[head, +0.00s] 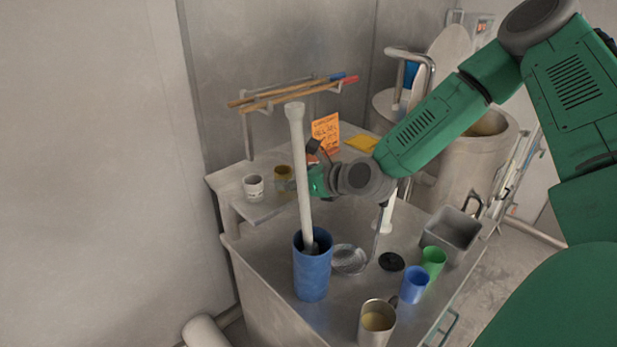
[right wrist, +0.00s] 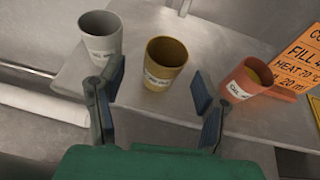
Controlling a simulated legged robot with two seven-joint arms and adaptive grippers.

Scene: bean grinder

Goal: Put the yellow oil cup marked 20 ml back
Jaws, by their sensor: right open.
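The yellow oil cup (head: 284,172) stands upright on the raised metal shelf (head: 232,177) at the back left. In the right wrist view the yellow cup (right wrist: 168,54) has a white label too small to read, so I cannot confirm the 20 ml mark. My right gripper (head: 297,182) is beside the cup in the head view, partly behind the pestle. In the right wrist view the right gripper (right wrist: 158,84) is open and empty, with the cup between and just beyond its fingertips. I cannot tell whether they touch. My left gripper is out of view.
A white cup (right wrist: 100,38) and an orange handled cup (right wrist: 244,80) flank the yellow one. A tall white pestle (head: 300,170) stands in a blue container (head: 312,272) before my gripper. An orange note (head: 326,130) and several vessels stand nearby.

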